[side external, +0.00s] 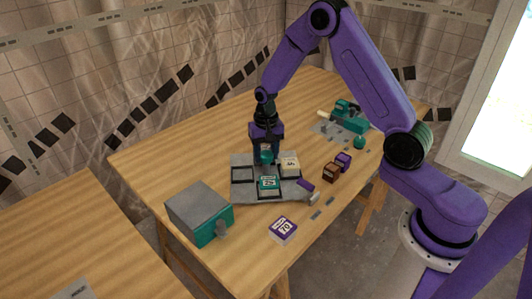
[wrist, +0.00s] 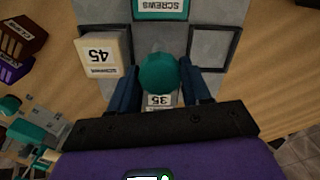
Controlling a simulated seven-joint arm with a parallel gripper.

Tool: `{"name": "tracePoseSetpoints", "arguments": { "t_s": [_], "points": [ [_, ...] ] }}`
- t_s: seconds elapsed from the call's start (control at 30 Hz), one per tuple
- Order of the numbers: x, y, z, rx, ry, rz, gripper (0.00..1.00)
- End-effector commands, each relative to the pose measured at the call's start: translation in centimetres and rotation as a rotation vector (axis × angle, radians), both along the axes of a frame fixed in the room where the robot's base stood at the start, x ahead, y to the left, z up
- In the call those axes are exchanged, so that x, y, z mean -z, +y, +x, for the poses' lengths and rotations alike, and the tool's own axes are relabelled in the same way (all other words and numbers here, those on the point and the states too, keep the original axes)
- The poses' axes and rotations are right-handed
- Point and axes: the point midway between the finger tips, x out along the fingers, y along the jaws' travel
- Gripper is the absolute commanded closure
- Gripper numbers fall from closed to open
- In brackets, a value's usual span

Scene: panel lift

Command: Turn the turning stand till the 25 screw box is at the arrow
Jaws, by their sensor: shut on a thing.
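The turning stand (side external: 242,194) is a grey slab with square compartments on the wooden table. The teal 25 screw box (side external: 269,185) sits on its near side; a teal box (wrist: 160,9) labelled SCREWS shows at the top of the wrist view. A cream 45 box (side external: 290,166) sits to the right. A 35 label (wrist: 158,100) shows between my fingers, its box mostly hidden. My gripper (side external: 266,157) points down, shut on a round teal knob (wrist: 158,73). The knob's base is hidden. An empty compartment (wrist: 215,47) is opposite the 45 box. I cannot clearly make out the arrow.
A grey and teal case (side external: 200,213) stands to the left, a purple 70 box (side external: 283,230) in front. Brown (side external: 331,173) and purple (side external: 343,161) boxes stand right. Teal equipment (side external: 348,117) is behind.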

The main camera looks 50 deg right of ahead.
Motion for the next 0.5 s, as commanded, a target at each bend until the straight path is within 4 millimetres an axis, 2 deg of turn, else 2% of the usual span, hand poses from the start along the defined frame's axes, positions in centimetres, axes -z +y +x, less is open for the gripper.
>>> {"name": "tracePoseSetpoints", "arguments": {
  "t_s": [0.5],
  "points": [
    [-0.14,-0.01,0.10,0.259,-0.004,0.000,1.00]
  ]
}}
